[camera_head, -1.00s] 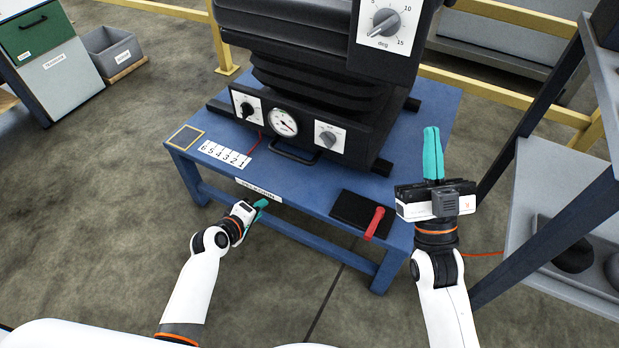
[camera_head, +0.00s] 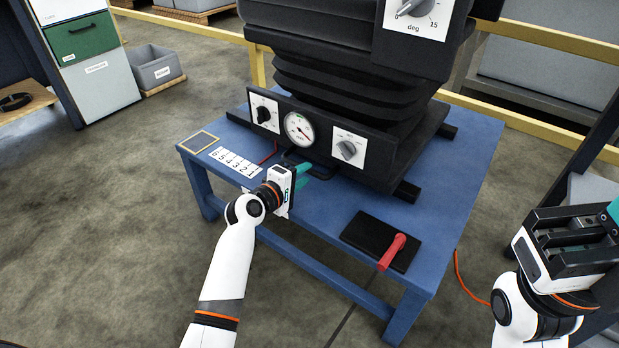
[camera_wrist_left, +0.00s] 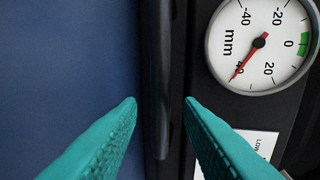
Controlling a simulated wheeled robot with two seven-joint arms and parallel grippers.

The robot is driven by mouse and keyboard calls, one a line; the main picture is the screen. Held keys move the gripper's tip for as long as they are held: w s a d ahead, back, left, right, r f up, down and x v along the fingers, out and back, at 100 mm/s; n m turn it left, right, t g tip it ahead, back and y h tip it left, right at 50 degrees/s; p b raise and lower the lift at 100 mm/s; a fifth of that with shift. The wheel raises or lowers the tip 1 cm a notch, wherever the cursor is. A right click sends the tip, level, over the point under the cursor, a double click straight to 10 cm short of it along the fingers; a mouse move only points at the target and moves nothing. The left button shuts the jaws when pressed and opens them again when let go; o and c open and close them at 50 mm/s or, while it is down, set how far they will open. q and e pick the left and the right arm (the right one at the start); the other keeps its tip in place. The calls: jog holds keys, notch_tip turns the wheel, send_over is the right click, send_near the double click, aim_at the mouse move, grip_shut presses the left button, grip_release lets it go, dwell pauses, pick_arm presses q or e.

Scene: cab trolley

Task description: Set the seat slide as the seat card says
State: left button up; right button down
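The seat slide's black bar handle (camera_head: 291,158) sits low on the front of the black seat base, below the round mm gauge (camera_head: 299,129). In the left wrist view the bar (camera_wrist_left: 162,60) runs up the picture. My left gripper (camera_head: 311,172) is open at the bar, its teal fingertips (camera_wrist_left: 160,102) apart, one on each side of it; I cannot tell whether they touch it. The gauge's red needle (camera_wrist_left: 248,61) points near 40; a green band lies by 0. My right gripper (camera_head: 606,220) is at the right edge, its fingers mostly cut off. I see no readable seat card.
Knobs on white plates flank the gauge: a left one (camera_head: 263,114) and a right one (camera_head: 347,150). A number strip (camera_head: 234,162) lies on the blue table (camera_head: 450,190). A red lever (camera_head: 392,251) on a black plate stands at the front right.

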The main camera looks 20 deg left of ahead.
aim_at(308, 172)
pick_arm(q)
jog(key=shift+b+x, duration=0.55)
jog(key=shift+x, duration=1.15)
grip_shut()
